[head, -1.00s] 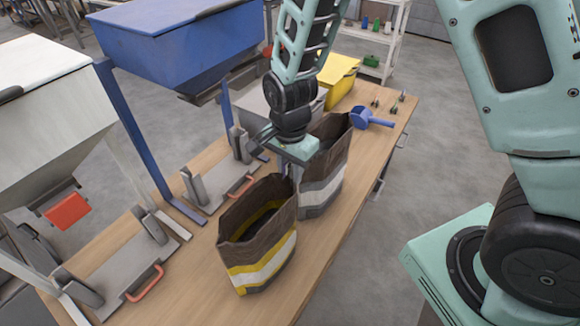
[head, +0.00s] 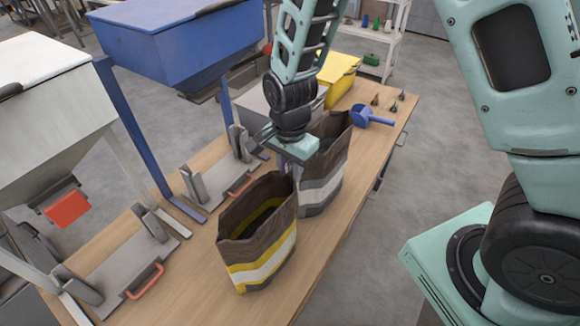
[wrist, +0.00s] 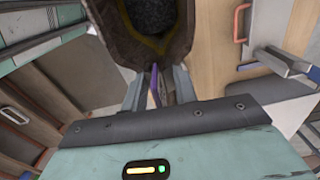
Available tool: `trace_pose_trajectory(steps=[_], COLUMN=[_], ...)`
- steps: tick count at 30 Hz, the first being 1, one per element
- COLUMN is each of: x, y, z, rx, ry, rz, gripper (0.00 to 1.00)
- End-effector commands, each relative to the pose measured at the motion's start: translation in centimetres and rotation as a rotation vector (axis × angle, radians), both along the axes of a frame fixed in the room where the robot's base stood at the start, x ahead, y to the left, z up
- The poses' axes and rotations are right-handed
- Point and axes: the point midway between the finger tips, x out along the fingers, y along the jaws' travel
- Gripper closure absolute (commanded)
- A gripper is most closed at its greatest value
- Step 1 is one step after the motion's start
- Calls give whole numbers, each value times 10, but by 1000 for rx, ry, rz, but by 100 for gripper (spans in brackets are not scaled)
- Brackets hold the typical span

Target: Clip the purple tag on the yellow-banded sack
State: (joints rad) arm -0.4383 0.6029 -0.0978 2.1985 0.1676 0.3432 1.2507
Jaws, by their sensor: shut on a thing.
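The yellow-banded sack (head: 262,262) stands open on the bench, brown with yellow and white bands and dark contents inside. A second sack (head: 322,192), brown with white and grey bands, stands just behind it. My gripper (head: 289,172) points down at the back rim of the yellow-banded sack, between the two sacks. In the wrist view the purple tag (wrist: 154,84) is between my fingers, close to the rim of the yellow-banded sack (wrist: 178,52). I cannot tell whether the tag is on the rim. In the head view the fingertips are mostly hidden.
A blue hopper (head: 180,40) and a white hopper (head: 45,95) stand over the left of the bench, with clamp plates and red handles (head: 146,282) below. A blue scoop (head: 370,117) and a yellow bin (head: 338,78) are at the far end. The bench front (head: 190,295) is clear.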

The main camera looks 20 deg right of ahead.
Motion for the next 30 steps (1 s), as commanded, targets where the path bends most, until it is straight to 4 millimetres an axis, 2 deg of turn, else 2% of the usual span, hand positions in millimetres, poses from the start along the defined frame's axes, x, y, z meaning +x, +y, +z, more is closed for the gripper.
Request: trace_pose_trajectory(steps=[10,11,13,14,24,30], x=[-3,-4,-4,-4,-2,-1], y=[-1,-1,-1,-1,0,0], z=[-5,-5,-5,-5,0,25], rx=[-3,-4,-4,-4,-2,0], ry=[10,11,11,11,5,0], rz=[1,1,1,1,1,1], gripper=[100,69,50,46,46,46])
